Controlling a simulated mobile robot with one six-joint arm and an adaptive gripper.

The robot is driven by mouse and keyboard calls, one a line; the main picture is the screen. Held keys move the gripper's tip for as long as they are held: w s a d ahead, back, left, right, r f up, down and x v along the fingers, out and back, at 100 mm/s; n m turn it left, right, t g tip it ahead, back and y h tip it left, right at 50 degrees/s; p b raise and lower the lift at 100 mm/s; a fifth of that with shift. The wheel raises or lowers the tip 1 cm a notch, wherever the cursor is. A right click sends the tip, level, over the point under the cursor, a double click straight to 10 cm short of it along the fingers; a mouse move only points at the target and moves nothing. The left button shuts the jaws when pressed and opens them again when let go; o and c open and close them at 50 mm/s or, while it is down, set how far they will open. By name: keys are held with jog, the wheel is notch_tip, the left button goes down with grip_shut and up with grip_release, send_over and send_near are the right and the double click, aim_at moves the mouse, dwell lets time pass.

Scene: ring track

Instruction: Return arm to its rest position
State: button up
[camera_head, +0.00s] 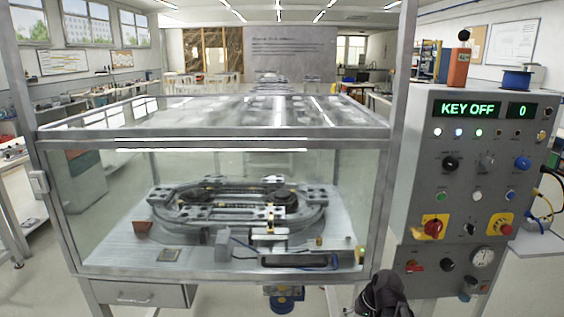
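My gripper (385,296) is a dark shape at the bottom edge, right of centre, in the head view. It is in front of the gap between the glass case (215,133) and the grey control panel (408,190). Its fingers cannot be made out, so I cannot tell whether it is open or shut, or if it holds anything. Most of my arm is out of view. The panel display (469,109) reads "KEY OFF" and "0". The oval ring track (236,208) lies inside the closed glass case.
The panel carries a red rotary switch (433,227), a red knob on yellow (501,225), and a gauge (482,257). Yellow and black cables hang at its right side. A drawer (142,295) sits under the case. A blue round part (284,304) hangs below the case. Open floor shows at the lower right.

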jog(key=s+a+f+n+g+h, duration=0.1)
jog(key=s+a+n+g+h, duration=0.1)
jog(key=s+a+h, duration=0.3)
notch_tip(320, 180, up, 12)
jog(key=d+y+p, duration=0.1)
jog(key=p, duration=1.1)
jog(key=shift+s+d+r+y, duration=0.15)
jog(key=shift+s+d+y, duration=0.05)
jog(key=shift+s+y, duration=0.1)
